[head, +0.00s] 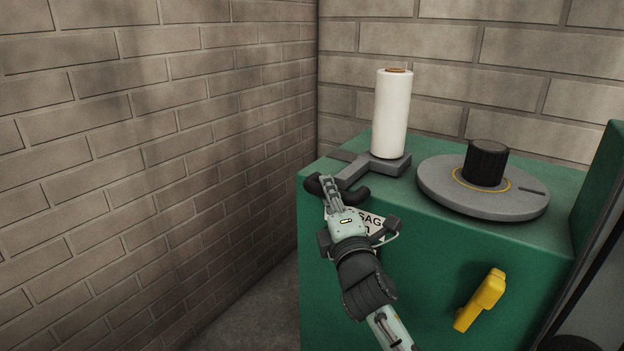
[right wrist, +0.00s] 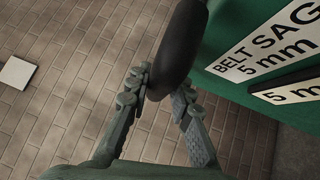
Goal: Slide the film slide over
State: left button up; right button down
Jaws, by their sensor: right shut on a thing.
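The film slide is a grey plate (head: 397,165) on the left part of the green cabinet top, with a white film roll (head: 392,112) standing upright on it. A grey arm runs from the plate to a black rounded handle (head: 356,195) at the front left edge. My right gripper (head: 328,184) is shut on this handle, and its fingers hide part of it. In the right wrist view the black handle (right wrist: 182,42) sits between the fingers of the gripper (right wrist: 165,97). My left gripper is not in view.
A grey disc (head: 445,190) with a black knob (head: 487,163) is right of the slide. A yellow lever (head: 481,299) is on the green front. A "BELT SAG 5 mm" label (right wrist: 265,48) is beside the handle. Brick walls stand left and behind; floor left of the cabinet is clear.

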aim_at(346, 204)
jog(key=shift+s+d+p, duration=0.2)
jog(key=shift+s+d, duration=0.25)
jog(key=shift+d, duration=0.15)
jog(key=shift+s+d+p, duration=0.2)
jog(key=shift+s+d, duration=0.2)
jog(key=shift+d, duration=0.2)
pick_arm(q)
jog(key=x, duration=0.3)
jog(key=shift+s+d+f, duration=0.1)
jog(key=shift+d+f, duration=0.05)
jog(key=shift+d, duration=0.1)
pick_arm(e)
jog(key=shift+f, duration=0.15)
jog(key=c, duration=1.3)
grip_release()
jog(key=shift+s+d, duration=0.1)
jog(key=shift+d, duration=0.05)
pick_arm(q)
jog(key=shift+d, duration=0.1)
pick_arm(e)
jog(key=v, duration=1.2)
